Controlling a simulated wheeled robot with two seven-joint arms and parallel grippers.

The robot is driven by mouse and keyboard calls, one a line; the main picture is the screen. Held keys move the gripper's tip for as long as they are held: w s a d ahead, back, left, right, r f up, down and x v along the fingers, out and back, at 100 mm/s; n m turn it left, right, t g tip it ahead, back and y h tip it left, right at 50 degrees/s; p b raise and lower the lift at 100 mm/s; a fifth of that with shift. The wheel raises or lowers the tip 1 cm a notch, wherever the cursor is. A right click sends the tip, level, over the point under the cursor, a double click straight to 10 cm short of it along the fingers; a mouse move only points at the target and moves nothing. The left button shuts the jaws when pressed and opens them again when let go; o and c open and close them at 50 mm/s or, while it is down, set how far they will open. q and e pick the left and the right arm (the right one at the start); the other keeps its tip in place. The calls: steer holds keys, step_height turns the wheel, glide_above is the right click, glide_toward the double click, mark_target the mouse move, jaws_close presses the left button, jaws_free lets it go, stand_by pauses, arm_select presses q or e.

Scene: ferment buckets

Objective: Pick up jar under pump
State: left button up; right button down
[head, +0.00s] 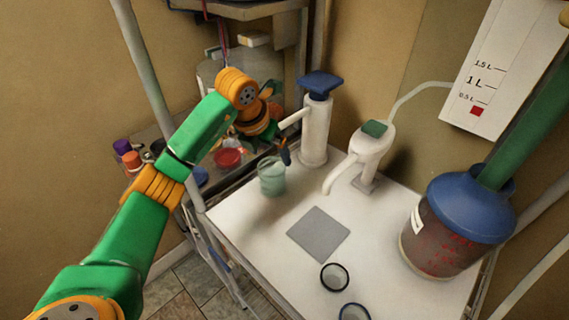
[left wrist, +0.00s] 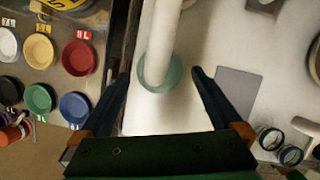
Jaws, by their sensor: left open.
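The jar (head: 272,178) is a translucent pale-green vessel, upright on the white table at its back left edge. It stands under the spout of a white pump (head: 315,130) with a blue top. My left gripper (head: 282,150) is just above and behind the jar in the head view, its fingers partly hidden. In the left wrist view, the jar (left wrist: 173,76) lies ahead between the two open dark fingers (left wrist: 158,76), with nothing held. The white pump part (left wrist: 165,35) covers the middle of the jar there. My right gripper is not seen.
A second white pump (head: 370,155) with a green top stands to the right. A grey mat (head: 318,234) and two dark rings (head: 335,277) lie in front. A blue-lidded bucket (head: 450,225) is at right. Coloured dishes (left wrist: 77,58) sit on the left shelf.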

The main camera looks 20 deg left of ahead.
mark_target(272, 168)
arm_select(q)
steer(key=f+p, duration=0.1)
steer(key=f, duration=0.1)
steer(key=f+p, duration=0.1)
steer(key=f, duration=0.1)
steer(key=f+p, duration=0.1)
steer(key=f, duration=0.1)
steer(key=shift+w, duration=0.25)
steer(key=shift+w+f, duration=0.3)
steer(key=shift+w, duration=0.1)
steer(key=shift+c, duration=1.1)
steer(key=shift+s+r, duration=0.1)
steer(key=shift+s, duration=0.05)
steer(key=c, duration=1.1)
steer(key=shift+a, duration=0.1)
steer(key=shift+c, duration=1)
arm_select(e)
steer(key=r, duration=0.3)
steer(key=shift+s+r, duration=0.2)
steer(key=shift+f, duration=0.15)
